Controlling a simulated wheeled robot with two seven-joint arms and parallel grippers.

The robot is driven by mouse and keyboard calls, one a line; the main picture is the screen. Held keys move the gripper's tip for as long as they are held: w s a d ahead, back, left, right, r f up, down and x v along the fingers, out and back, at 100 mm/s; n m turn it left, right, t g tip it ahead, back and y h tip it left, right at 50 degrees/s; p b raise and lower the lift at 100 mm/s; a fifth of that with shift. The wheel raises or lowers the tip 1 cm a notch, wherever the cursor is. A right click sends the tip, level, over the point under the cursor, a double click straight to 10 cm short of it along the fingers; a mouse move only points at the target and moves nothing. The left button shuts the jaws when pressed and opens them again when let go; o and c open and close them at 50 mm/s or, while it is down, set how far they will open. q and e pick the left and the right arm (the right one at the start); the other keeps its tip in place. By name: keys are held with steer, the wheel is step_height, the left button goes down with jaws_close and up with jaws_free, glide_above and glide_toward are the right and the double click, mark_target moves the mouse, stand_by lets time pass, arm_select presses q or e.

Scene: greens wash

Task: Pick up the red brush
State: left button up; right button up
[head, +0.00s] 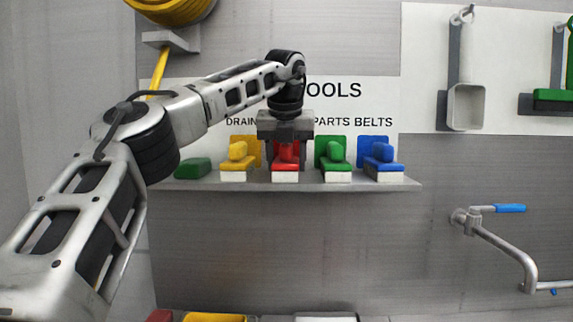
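The red brush (286,165) sits on the wall shelf (230,186), between the yellow and the green brush, with its white bristles down. My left gripper (287,158) points down over it from above. Its two dark fingers stand apart, one on each side of the red handle, and partly hide it. The fingers look open; contact with the handle is not visible. My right gripper is not in view.
A yellow brush (234,164) stands close on the left, with a dark green item (192,168) beyond it. A green brush (336,166) and a blue brush (381,164) stand on the right. A tap (490,228) is on the right wall.

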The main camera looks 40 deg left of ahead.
arm_select(q)
steer(key=shift+r, duration=0.1)
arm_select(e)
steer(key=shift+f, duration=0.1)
